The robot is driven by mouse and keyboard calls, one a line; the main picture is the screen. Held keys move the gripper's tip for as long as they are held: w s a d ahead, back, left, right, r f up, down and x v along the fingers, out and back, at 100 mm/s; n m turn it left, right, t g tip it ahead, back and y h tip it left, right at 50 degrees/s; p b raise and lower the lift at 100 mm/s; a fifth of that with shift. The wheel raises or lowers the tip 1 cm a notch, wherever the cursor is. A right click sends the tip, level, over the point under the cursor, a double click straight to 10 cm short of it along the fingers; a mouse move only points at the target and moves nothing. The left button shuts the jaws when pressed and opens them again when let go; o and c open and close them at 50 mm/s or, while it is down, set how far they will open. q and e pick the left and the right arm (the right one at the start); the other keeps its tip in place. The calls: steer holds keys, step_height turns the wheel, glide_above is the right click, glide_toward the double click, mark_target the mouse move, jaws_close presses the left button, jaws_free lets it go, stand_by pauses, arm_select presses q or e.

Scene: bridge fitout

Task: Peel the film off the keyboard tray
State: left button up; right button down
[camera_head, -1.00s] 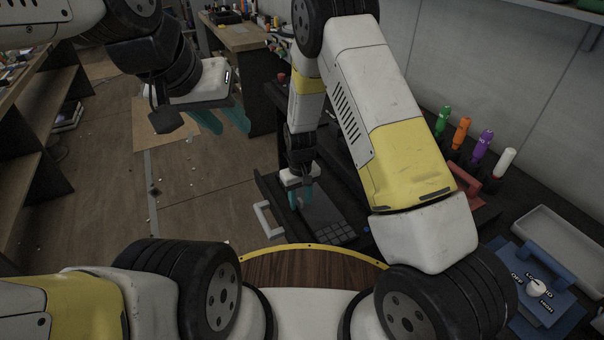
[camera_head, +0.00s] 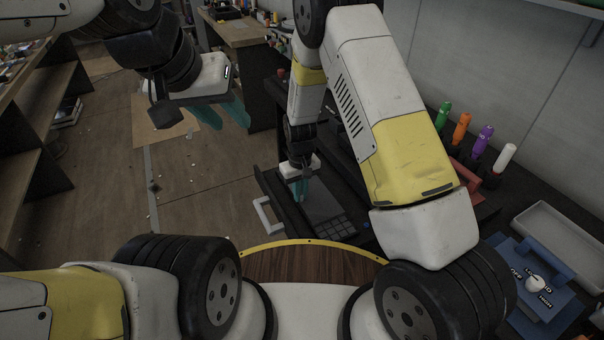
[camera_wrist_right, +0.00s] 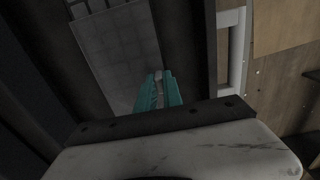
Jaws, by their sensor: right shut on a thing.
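The keyboard tray (camera_head: 284,207) is a dark pulled-out drawer with a pale handle (camera_head: 264,215) at its left. A grey panel with a grid of keys (camera_head: 334,228) lies in it and also shows in the right wrist view (camera_wrist_right: 112,50). I cannot clearly tell the thin film from this panel. My right gripper (camera_head: 301,192) points down at the panel's left part. In the right wrist view its teal fingers (camera_wrist_right: 158,78) are shut on a small pale piece, probably the film's edge or tab. My left gripper (camera_head: 222,116) hangs open and empty over the floor at the left.
Shelves (camera_head: 40,130) stand at the left. Floor (camera_head: 195,215) left of the tray is open.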

steer(key=shift+r, duration=2.4)
